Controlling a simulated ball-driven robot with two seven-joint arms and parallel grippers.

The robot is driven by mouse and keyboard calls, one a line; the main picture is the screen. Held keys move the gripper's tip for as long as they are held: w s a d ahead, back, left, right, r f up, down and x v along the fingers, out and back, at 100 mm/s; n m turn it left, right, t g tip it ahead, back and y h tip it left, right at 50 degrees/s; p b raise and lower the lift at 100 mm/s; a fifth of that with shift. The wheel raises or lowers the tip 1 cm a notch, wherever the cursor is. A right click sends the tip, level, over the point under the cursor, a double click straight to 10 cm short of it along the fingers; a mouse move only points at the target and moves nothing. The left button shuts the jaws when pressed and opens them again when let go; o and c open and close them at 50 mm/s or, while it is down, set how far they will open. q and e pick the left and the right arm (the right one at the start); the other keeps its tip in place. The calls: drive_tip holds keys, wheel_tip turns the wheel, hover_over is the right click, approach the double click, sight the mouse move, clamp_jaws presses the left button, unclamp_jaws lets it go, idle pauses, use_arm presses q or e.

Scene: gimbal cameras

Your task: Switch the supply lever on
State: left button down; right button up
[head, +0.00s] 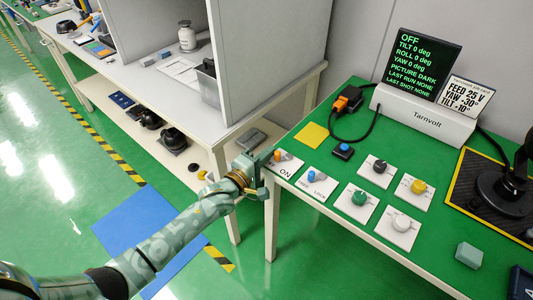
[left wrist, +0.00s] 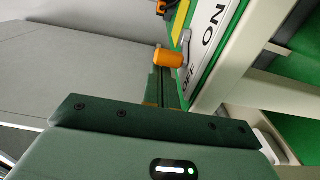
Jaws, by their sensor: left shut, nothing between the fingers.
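The supply lever has an orange handle (head: 278,155) on a white ON/OFF plate (head: 293,158) at the left edge of the green bench. In the left wrist view the orange handle (left wrist: 168,58) lies near the OFF end of the plate (left wrist: 207,35). My left gripper (head: 262,168) is beside the plate at the bench edge, its shut fingers (left wrist: 167,85) empty and very close to the handle. Whether they touch it I cannot tell. The display (head: 420,62) reads OFF and PICTURE DARK. My right gripper is not in view.
A blue-handled FREE/LOCK lever plate (head: 318,182) is close by, then several knob plates with a black (head: 380,167) and a green knob (head: 359,198). A Tarnvolt unit (head: 424,115) stands behind. A grey-walled bench (head: 265,105) borders my left gripper.

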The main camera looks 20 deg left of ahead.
sight(278, 157)
use_arm(q)
drive_tip(key=shift+s+d+n+y+p, duration=0.1)
drive_tip(key=shift+s+n+y+p, duration=0.1)
drive_tip(key=shift+n+y+p, duration=0.15)
drive_tip(key=shift+s+d+n+t+y+p, duration=0.15)
drive_tip(key=shift+n+t+y+p, duration=0.25)
drive_tip(key=shift+y, duration=0.45)
drive_tip(key=shift+s+d+n+y+p, duration=0.2)
drive_tip(key=shift+n+y+p, duration=0.2)
drive_tip(key=shift+n+y, duration=0.2)
drive_tip(key=shift+s+d+r+n+y+p, duration=0.15)
drive_tip(key=shift+n+y+p, duration=0.15)
drive_tip(key=shift+y, duration=0.3)
drive_tip(key=shift+s+d+p, duration=0.4)
drive_tip(key=shift+p, duration=0.3)
drive_tip(key=shift+s+d+p, duration=0.25)
drive_tip(key=shift+d+p, duration=0.2)
drive_tip(key=shift+d, duration=0.2)
drive_tip(key=shift+a, duration=0.15)
